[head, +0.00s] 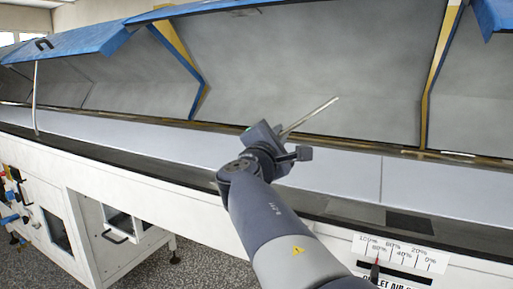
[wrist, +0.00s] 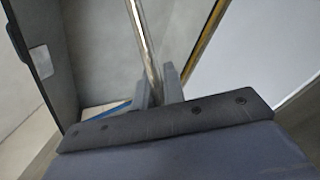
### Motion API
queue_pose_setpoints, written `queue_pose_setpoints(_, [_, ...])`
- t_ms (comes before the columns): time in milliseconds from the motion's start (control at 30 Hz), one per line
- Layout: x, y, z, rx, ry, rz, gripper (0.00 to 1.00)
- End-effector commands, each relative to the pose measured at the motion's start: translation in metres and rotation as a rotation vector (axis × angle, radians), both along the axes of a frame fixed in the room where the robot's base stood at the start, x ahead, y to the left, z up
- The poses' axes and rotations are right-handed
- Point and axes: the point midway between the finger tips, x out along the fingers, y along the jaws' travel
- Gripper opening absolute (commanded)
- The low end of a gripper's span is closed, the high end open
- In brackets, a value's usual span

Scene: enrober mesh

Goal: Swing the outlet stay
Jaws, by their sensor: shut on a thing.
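A thin, pale metal rod, which looks like the outlet stay (head: 312,115), rises up and to the right from my gripper (head: 274,132) in the head view. Its upper end stands in front of the grey inner face of a raised cover. In the wrist view the rod (wrist: 144,42) runs up from between the two fingers of my gripper (wrist: 158,92), which are shut on it. The rod's lower end is hidden behind the gripper. I cannot tell whether either end is attached to anything.
Raised blue-edged covers (head: 75,45) line the long white machine (head: 150,175). A pale upright stay (head: 36,95) stands under the left cover. A yellow-edged post (head: 437,75) is at right. An outlet air scale (head: 400,252) is on the front edge.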

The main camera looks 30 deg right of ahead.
Motion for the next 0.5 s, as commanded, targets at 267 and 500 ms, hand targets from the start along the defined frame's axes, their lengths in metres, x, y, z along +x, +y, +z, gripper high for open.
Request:
queue_pose_setpoints(267, [-0.0084,-0.0056,-0.017,0.054,-0.082,-0.001,0.0])
queue_pose_setpoints(500, [-0.0106,-0.0071,-0.0191,0.074,-0.111,0.0,0.0])
